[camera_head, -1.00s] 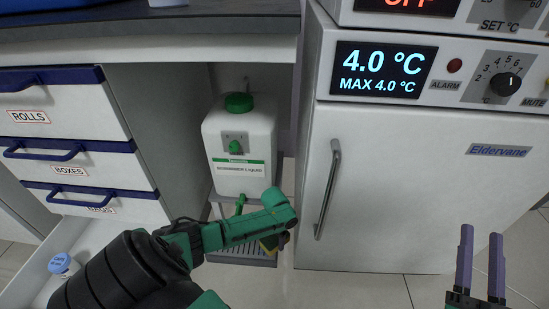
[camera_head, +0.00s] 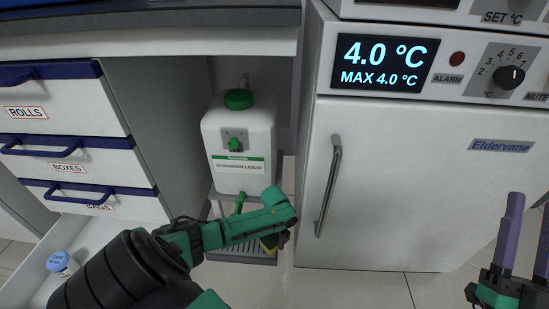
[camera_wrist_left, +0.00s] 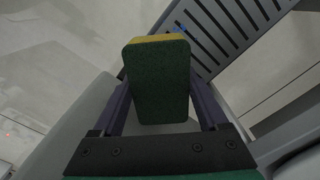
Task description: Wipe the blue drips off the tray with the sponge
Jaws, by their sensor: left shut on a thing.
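The sponge (camera_wrist_left: 158,85), dark green with a yellow layer, is held between the purple fingers of my left gripper (camera_wrist_left: 160,100) in the left wrist view. The grey slotted tray (camera_head: 240,258) lies below the white container, partly hidden by my arm. In the left wrist view the slotted tray (camera_wrist_left: 235,30) is beyond the sponge, with a small blue spot (camera_wrist_left: 181,29) near the sponge's top edge. I cannot tell whether the sponge touches the tray. My right gripper (camera_head: 529,205) is open and empty at the lower right.
The white container (camera_head: 240,140) with a green cap stands in the recess above the tray. A white fridge (camera_head: 420,190) with a vertical handle is on the right. Floor is clear before the fridge.

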